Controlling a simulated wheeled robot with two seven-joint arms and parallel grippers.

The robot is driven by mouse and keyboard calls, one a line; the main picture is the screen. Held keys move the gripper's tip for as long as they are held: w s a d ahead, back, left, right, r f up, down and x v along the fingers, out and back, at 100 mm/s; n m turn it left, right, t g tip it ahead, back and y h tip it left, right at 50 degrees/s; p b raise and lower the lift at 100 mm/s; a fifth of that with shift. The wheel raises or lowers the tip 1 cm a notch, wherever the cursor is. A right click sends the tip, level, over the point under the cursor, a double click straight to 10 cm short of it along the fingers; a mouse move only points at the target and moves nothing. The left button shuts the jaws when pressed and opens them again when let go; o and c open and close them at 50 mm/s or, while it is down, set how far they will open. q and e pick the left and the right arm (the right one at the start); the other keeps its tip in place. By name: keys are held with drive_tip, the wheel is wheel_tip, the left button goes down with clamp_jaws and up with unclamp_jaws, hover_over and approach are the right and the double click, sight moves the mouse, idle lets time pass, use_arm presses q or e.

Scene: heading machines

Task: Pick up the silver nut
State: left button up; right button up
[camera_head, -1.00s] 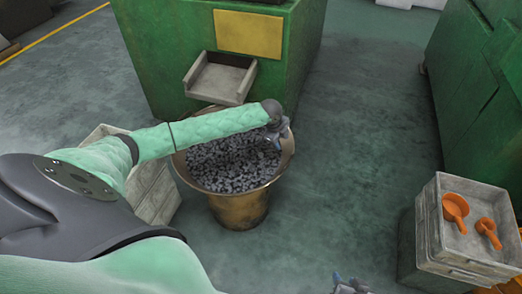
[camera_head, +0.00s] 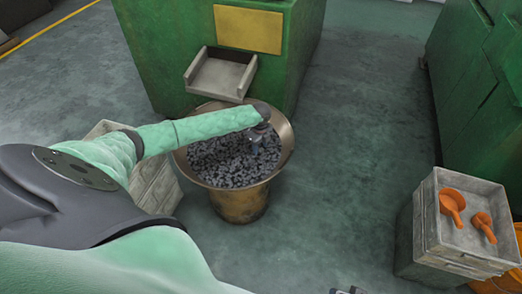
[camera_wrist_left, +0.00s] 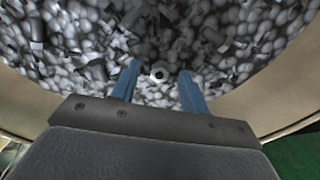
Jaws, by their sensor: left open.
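A small silver nut (camera_wrist_left: 158,75) with a dark hole lies on the heap of grey metal parts (camera_wrist_left: 80,60) in the left wrist view. It sits between and just beyond the fingertips of my left gripper (camera_wrist_left: 158,78). The left gripper is open, with two blue fingers apart and nothing between them. In the head view the left gripper (camera_head: 256,143) hangs over the right part of the heap in the brass-coloured bucket (camera_head: 240,207). The nut cannot be made out in the head view. My right gripper shows only as a sliver at the bottom edge (camera_head: 345,291).
A green machine (camera_head: 165,60) with a chute (camera_head: 221,75) stands behind the bucket. Pale crates (camera_head: 150,180) stand left of it. At right, a grey crate stack (camera_head: 470,245) holds orange scoops (camera_head: 452,203). The floor (camera_head: 350,150) between is clear.

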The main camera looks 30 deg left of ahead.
use_arm(q)
drive_tip(key=shift+f, duration=0.45)
clamp_jaws()
drive_tip(key=shift+r, duration=0.15)
